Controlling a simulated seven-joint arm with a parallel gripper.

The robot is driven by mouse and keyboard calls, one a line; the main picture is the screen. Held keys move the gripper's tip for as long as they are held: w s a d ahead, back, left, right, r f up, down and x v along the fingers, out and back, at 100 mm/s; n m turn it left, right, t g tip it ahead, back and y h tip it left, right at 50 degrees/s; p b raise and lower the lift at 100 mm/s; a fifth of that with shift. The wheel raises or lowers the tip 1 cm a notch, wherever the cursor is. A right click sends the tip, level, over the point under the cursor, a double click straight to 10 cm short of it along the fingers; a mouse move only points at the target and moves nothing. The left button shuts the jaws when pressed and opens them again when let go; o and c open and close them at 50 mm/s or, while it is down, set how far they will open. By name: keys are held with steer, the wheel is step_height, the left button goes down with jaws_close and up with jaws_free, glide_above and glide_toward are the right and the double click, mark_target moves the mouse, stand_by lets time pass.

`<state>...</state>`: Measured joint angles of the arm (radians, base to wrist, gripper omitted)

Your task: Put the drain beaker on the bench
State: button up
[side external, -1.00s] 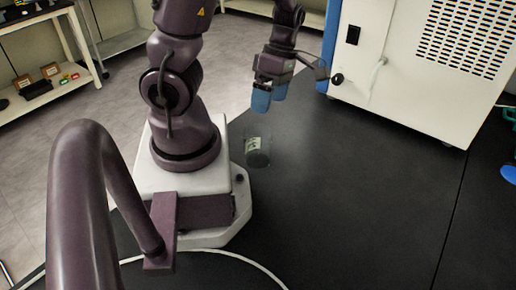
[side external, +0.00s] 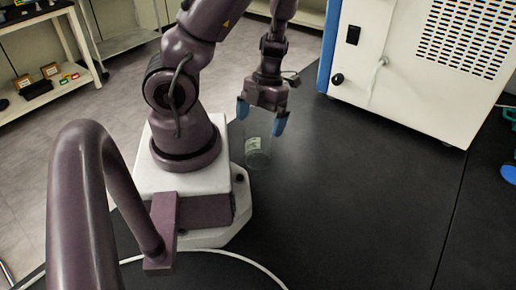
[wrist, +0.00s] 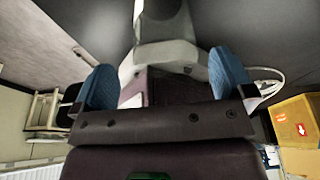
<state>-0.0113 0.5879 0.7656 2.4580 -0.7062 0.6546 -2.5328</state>
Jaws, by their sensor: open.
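The drain beaker (side external: 258,153) is a clear glass vessel with a pale label. In the side view it stands upright on the black bench (side external: 350,190), just right of my base. My gripper (side external: 261,117) is open, with its blue fingertips pointing down and spread apart over the beaker's upper part. I cannot tell whether the fingers straddle the beaker or are still above its rim. In the wrist view the two blue fingers of my gripper (wrist: 164,75) are wide apart with nothing clearly held between them.
A white freeze dryer cabinet (side external: 400,75) with a vent grille, a black switch and a drain tube (side external: 376,75) stands at the back right. The bench right of the beaker is clear. A blue item (side external: 508,174) lies at the far right edge.

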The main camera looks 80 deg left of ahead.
mark_target(257, 142)
steer(key=shift+d+x, duration=0.15)
steer(key=shift+x, duration=1.4)
steer(key=shift+d+x, duration=0.15)
steer(key=shift+x, duration=1.35)
steer(key=shift+c, duration=0.2)
steer(key=c, duration=1)
steer(key=shift+r, duration=0.1)
